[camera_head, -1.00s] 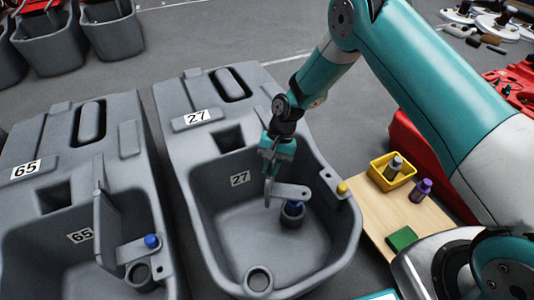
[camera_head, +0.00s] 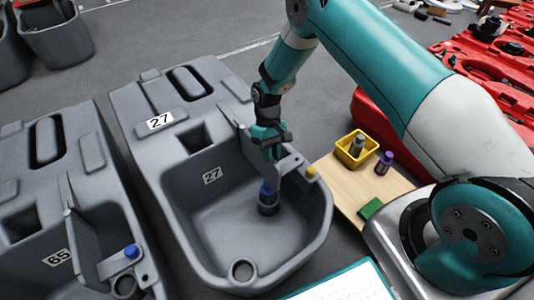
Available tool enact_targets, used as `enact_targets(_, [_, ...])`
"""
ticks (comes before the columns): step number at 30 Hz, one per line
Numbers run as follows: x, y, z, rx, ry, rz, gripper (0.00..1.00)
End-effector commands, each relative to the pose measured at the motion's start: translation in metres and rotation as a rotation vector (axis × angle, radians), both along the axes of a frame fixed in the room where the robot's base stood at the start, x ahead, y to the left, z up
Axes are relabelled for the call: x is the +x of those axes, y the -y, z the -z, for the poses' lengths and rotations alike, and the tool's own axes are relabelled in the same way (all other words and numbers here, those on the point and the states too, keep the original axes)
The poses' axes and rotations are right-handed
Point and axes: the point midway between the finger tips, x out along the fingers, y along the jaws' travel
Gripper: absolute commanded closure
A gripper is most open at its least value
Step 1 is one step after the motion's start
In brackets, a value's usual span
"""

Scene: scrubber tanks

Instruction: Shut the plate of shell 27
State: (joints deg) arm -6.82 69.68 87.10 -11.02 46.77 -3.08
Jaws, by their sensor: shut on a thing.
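Shell 27 is a grey tank (camera_head: 130,100) with an open basin and two "27" labels. Its grey plate (camera_head: 246,145) stands up along the basin's right side, with a tab (camera_head: 291,164) near the right rim. My gripper (camera_head: 270,150) is shut on the plate, near its top edge. The jaws hide part of the plate. A yellow knob (camera_head: 311,172) sits on the right rim, close to the tab.
Shell 65 (camera_head: 40,190) stands at the left, with its own plate (camera_head: 84,225) and a blue knob (camera_head: 131,251). At the right a wooden board (camera_head: 335,185) carries a yellow bin (camera_head: 356,149), a purple bottle (camera_head: 384,162) and a green block (camera_head: 370,208). Red cases (camera_head: 470,75) lie behind.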

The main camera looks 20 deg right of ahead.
Motion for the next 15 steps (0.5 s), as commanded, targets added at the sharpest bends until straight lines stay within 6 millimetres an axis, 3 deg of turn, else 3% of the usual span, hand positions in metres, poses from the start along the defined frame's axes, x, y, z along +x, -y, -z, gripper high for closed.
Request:
enact_targets(12, [0.0026,0.0021,-0.0003,0.000,0.007,-0.009,1.00])
enact_targets(13, [0.0027,0.0022,-0.0003,0.000,0.007,-0.009,0.80])
enact_targets(15, [0.0027,0.0022,-0.0003,-0.001,0.007,-0.009,0.63])
